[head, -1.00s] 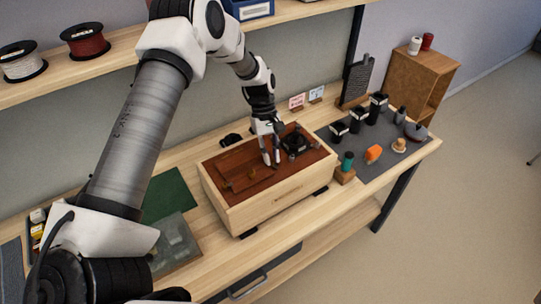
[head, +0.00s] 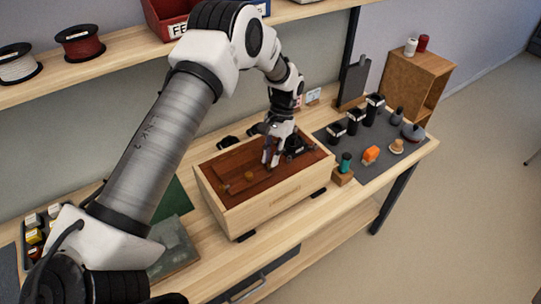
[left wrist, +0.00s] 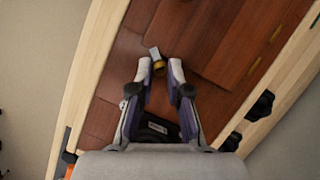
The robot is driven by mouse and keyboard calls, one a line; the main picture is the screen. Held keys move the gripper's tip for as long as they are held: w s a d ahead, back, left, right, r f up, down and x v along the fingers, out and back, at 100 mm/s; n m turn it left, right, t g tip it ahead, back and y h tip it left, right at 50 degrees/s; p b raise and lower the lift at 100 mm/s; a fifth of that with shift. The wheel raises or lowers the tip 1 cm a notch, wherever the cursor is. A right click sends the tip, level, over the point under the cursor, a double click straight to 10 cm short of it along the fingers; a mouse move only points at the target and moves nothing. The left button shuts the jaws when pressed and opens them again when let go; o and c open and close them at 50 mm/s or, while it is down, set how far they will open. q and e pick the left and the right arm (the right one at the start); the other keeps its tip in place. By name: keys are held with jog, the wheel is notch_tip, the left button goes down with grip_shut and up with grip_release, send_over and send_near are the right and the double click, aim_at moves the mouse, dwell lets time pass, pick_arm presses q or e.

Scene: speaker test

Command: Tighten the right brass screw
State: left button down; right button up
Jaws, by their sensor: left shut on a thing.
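The open wooden speaker box (head: 284,194) lies on the bench with a red-brown panel inside. My left gripper (head: 269,160) reaches down into it. A small pale tab (left wrist: 154,53) shows just beyond that screw. In the head view the held screw is hidden by the fingers. My right gripper is not in view.
A dark mat (head: 380,146) to the right holds black cups, an orange block (head: 371,154) and other small things. A teal-topped piece (head: 346,162) stands close to the box's right end. A shelf with wire spools (head: 85,43) runs above.

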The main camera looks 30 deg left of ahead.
pick_arm(q)
jog(key=m+y, duration=0.1)
jog(key=m, duration=0.1)
jog(key=m+y, duration=0.1)
jog(key=m, duration=0.2)
jog(key=shift+d+r+m+t, duration=0.2)
jog(key=shift+m+t, duration=0.1)
jog(key=shift+d+m+t+y+p, duration=0.1)
jog(key=shift+m+t+y+p, duration=0.2)
jog(key=shift+m, duration=0.7)
jog(key=shift+d+m+t+y+p, duration=0.15)
jog(key=shift+m+y, duration=0.25)
jog(key=shift+m, duration=0.6)
jog(key=shift+a, duration=0.1)
jog(key=c, duration=1.3)
grip_release()
jog(key=shift+o, duration=0.8)
jog(key=shift+s+f, duration=0.15)
jog(key=v, duration=1.2)
